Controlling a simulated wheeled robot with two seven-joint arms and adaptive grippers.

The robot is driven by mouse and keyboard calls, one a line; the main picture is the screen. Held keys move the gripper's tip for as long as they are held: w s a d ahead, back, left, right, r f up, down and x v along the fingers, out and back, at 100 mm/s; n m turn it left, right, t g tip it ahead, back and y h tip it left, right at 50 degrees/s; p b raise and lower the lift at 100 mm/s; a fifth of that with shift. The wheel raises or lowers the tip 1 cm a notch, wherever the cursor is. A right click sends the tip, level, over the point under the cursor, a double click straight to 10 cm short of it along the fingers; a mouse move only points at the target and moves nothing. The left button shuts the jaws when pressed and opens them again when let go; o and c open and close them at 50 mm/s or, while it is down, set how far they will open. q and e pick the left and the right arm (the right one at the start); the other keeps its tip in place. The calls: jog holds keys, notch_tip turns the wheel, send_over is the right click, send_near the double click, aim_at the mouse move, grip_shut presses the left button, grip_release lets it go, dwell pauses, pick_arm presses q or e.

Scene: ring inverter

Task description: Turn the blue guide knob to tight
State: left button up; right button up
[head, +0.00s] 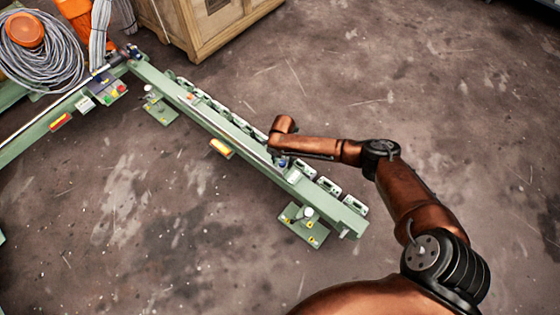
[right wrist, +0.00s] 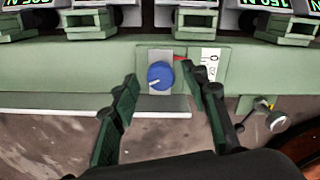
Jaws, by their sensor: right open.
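The blue guide knob (right wrist: 160,76) sits on a grey plate on the green beam in the right wrist view. A pale pointer line on it points to the lower left. In the head view the knob (head: 283,162) is a small blue spot beside my right gripper. My right gripper (right wrist: 158,95) is open, with one dark green finger on each side of the knob. The fingers look apart from the knob, though the right one is close to the plate's right edge. In the head view my right gripper (head: 276,158) is mostly hidden by its own wrist. My left gripper is not in view.
The long green beam (head: 222,128) carries several small units with displays (right wrist: 82,18) along its far side. A white scale label (right wrist: 209,62) with a red mark is right of the knob. A foot bracket (head: 304,224) stands near the beam's right end. A wooden crate (head: 200,25) stands behind.

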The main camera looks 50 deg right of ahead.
jog(key=shift+f, duration=0.1)
jog(key=shift+c, duration=0.3)
grip_shut()
